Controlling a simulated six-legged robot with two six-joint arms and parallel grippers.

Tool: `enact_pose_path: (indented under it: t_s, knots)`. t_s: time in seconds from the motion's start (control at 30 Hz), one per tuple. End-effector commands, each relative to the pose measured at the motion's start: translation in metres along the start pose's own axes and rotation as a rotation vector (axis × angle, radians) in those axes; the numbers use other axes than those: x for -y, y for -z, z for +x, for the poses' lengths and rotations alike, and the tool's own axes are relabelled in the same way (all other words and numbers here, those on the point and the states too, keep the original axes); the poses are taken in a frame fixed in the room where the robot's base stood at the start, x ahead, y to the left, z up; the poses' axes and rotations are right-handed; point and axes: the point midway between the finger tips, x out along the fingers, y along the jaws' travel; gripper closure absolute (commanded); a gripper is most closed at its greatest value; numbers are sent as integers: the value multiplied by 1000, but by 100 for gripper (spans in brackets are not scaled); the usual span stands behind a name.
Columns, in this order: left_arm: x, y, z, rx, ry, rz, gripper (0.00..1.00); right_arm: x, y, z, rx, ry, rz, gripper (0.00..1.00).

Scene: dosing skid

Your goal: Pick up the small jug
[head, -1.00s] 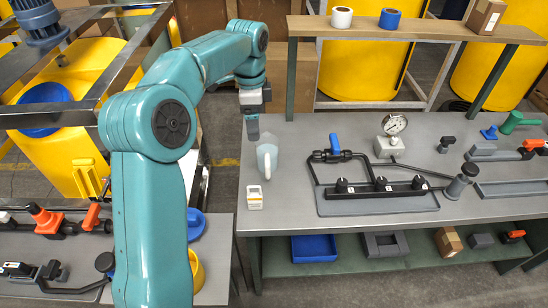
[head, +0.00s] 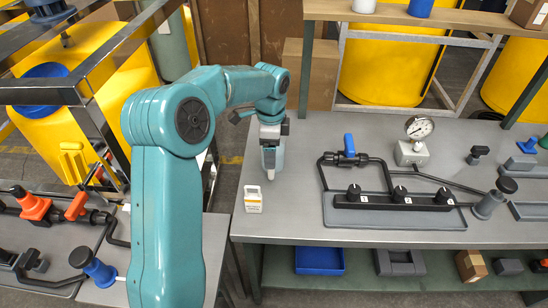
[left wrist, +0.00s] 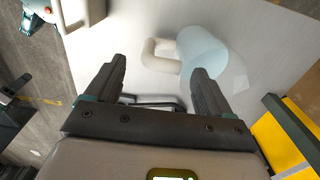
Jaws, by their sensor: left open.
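The small jug (head: 280,158) is pale blue, with a cream handle. It stands on the grey bench near its left end, partly hidden by my left gripper (head: 269,153) in the head view. In the left wrist view the jug (left wrist: 203,52) lies beyond the fingers, with its handle (left wrist: 158,56) pointing left. My left gripper (left wrist: 157,82) is open, with nothing between its fingers. The handle shows beyond the gap, and the right fingertip overlaps the jug's lower edge in the picture. Contact cannot be told. My right gripper is not in view.
A black valve manifold (head: 394,201) and a pressure gauge (head: 419,128) stand to the right. A shelf (head: 400,14) crosses behind.

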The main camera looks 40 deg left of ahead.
Motion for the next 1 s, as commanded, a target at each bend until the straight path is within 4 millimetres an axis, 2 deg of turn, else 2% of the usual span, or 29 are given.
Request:
enact_pose_path:
  t_s: [0.17, 0.4, 0.5, 0.7, 0.73, 0.77, 0.93, 0.97, 1.0]
  knots:
    - [0, 2, 14, 1, -2, 0, 18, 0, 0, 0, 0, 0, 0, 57]
    - [-1, 7, 51, 2, -3, 0, 18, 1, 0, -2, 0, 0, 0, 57]
    - [0, 8, 58, 0, -1, 0, 18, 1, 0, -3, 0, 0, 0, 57]
    - [0, 8, 59, 0, 0, 0, 18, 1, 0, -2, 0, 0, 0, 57]
    - [0, 8, 59, 0, 0, 0, 21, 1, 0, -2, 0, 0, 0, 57]
    - [0, 8, 59, 0, 0, 0, 31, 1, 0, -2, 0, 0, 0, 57]
    - [0, 8, 59, 0, 0, 0, 86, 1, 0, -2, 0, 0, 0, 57]
    - [0, 8, 59, 0, 0, 0, 92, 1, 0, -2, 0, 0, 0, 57]
    - [0, 8, 58, 0, 2, 0, 93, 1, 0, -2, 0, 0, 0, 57]
